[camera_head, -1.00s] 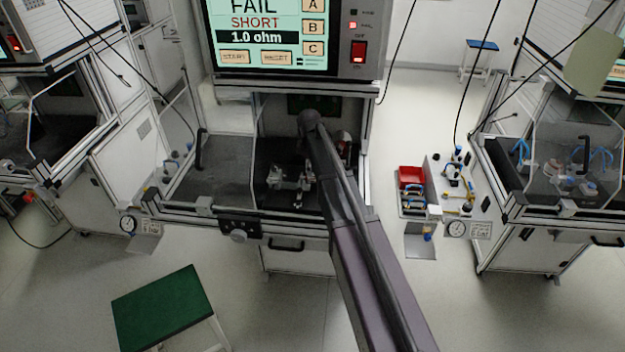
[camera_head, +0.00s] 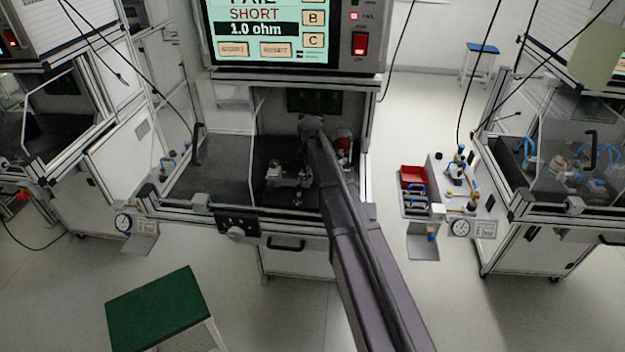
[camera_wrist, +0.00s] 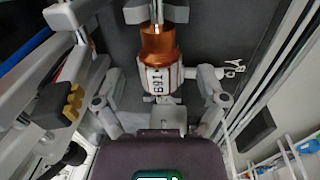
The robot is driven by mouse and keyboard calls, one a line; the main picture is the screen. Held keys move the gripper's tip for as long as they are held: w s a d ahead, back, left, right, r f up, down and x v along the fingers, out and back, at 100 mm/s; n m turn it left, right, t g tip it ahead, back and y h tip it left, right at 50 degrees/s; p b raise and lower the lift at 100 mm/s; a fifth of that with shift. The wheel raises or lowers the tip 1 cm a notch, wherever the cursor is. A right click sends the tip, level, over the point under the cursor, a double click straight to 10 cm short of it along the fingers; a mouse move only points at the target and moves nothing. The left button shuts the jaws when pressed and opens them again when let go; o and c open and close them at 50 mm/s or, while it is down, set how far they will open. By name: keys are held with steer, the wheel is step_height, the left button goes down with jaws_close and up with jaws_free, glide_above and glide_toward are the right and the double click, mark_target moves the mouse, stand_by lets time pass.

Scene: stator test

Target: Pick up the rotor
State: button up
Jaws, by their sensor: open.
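The likely rotor (camera_wrist: 160,43), a part with copper windings above a white section marked with digits, shows at upper middle in the wrist view. My gripper (camera_wrist: 160,88) is open, with one finger on each side of the lower, white section. I see gaps between the fingers and this part. Its top is in a grey clamp-like holder (camera_wrist: 157,12). In the head view, my arm reaches into the test bench bay and hides most of the gripper. A red and white item (camera_head: 343,145) shows just right of my arm there; I cannot tell if it is the rotor.
A grey fixture (camera_head: 285,176) stands on the dark bay floor left of my arm. The test screen (camera_head: 268,30) shows FAIL, SHORT, 1.0 ohm above the bay. A red bin (camera_head: 412,176) is to the right; a green-topped stool (camera_head: 155,308) stands front left.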

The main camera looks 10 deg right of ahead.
steer(key=shift+f, duration=0.2)
stand_by(0.5)
jaws_close()
